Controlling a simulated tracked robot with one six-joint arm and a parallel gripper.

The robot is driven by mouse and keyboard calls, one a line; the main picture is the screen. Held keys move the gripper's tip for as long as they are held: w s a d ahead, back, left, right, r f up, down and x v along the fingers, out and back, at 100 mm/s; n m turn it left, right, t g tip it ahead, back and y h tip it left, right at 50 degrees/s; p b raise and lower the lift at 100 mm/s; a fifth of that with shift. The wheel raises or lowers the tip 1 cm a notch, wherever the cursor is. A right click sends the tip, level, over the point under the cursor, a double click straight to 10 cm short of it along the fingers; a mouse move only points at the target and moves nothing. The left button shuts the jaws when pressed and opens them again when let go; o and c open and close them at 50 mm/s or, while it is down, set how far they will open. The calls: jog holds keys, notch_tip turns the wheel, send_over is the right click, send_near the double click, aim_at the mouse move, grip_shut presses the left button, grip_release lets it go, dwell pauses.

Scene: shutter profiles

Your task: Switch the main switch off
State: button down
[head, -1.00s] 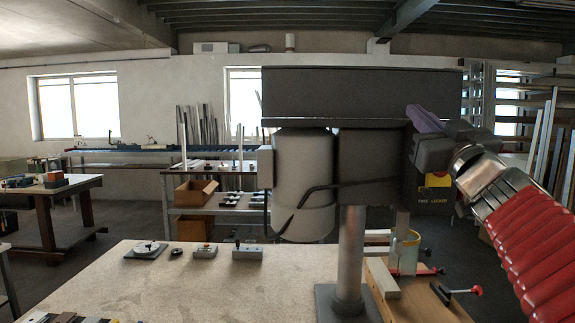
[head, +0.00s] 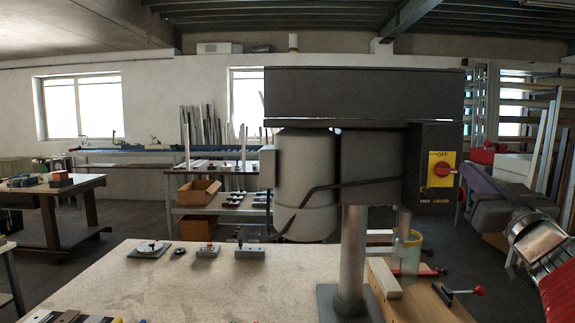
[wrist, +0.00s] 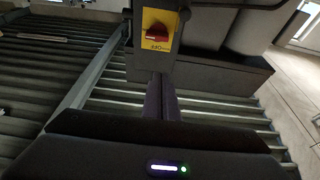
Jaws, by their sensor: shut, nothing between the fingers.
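The main switch (head: 441,170) is a red rotary knob on a yellow plate, on the front of a dark box on the drill-press-like machine. The plate reads OFF above the knob, and small lettering sits below on the box. The knob looks roughly crosswise in the head view. In the wrist view the switch (wrist: 158,32) shows at the top, with the lettering upside down. My gripper (head: 468,172) has purple fingers, shut together and empty. They are just right of the switch in the head view, apparently clear of the knob. The wrist view shows the shut fingers (wrist: 161,85) pointing towards the box.
The machine's dark housing (head: 365,95) and column (head: 353,260) stand at the workbench's right side (head: 220,285). Small parts lie on the bench. Open floor lies to the left.

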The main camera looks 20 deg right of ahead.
aim_at(448, 169)
jog(key=x, duration=1)
jog(key=shift+w+f, duration=0.1)
jog(key=shift+f, duration=1.85)
